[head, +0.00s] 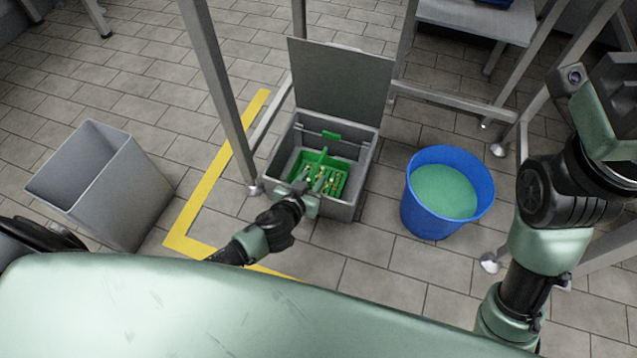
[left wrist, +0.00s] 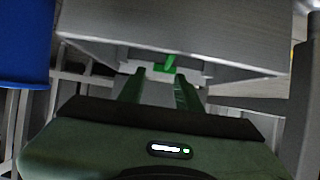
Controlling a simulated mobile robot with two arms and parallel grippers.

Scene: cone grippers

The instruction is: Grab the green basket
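The green basket (head: 335,178) sits inside an open grey box (head: 342,208) on the floor and holds several small items. It has a raised green handle bar across its middle.
The box's grey lid (head: 338,84) stands open at the back. A blue bin (head: 417,210) stands to the right, a grey bin (head: 100,190) to the left. Metal frame posts (head: 215,80) rise beside the box. Yellow tape (head: 222,175) marks the tiled floor.

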